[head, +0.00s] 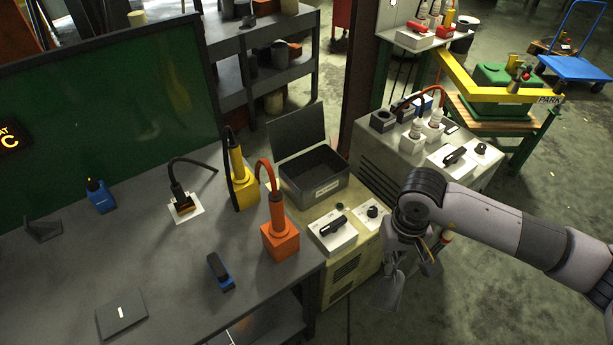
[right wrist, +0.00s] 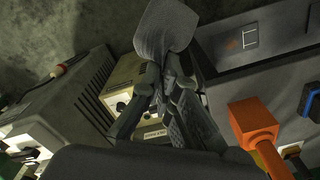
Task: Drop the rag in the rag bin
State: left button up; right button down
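My right gripper (head: 408,262) hangs beside the beige cabinet, over the floor to its right. It is shut on a grey rag (head: 387,292), which hangs below the fingers. In the right wrist view the rag (right wrist: 165,32) sticks out past the closed fingers (right wrist: 170,78). A dark grey open box with a raised lid (head: 318,193) stands on the back of the beige cabinet. It looks like the rag bin, but its label is too small to read. It is left of and behind my right gripper, well apart from the rag. My left gripper is out of view.
The beige cabinet (head: 350,278) carries switch boxes (head: 333,231) in front of the bin. An orange tool on a block (head: 280,240) and a yellow one (head: 242,190) stand on the grey workbench (head: 170,265) to the left. Another cabinet (head: 385,165) with devices stands behind my right arm.

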aim_at(312, 178)
jog(key=i+l+u, duration=0.25)
jog(key=l+u, duration=0.2)
jog(key=i+l+u, duration=0.2)
jog(key=l+u, duration=0.2)
jog(key=l, duration=0.15)
jog(key=l+u, duration=0.9)
jog(key=l, duration=0.3)
jog(key=l+u, duration=0.45)
jog(key=k+l, duration=0.05)
jog(key=l, duration=0.05)
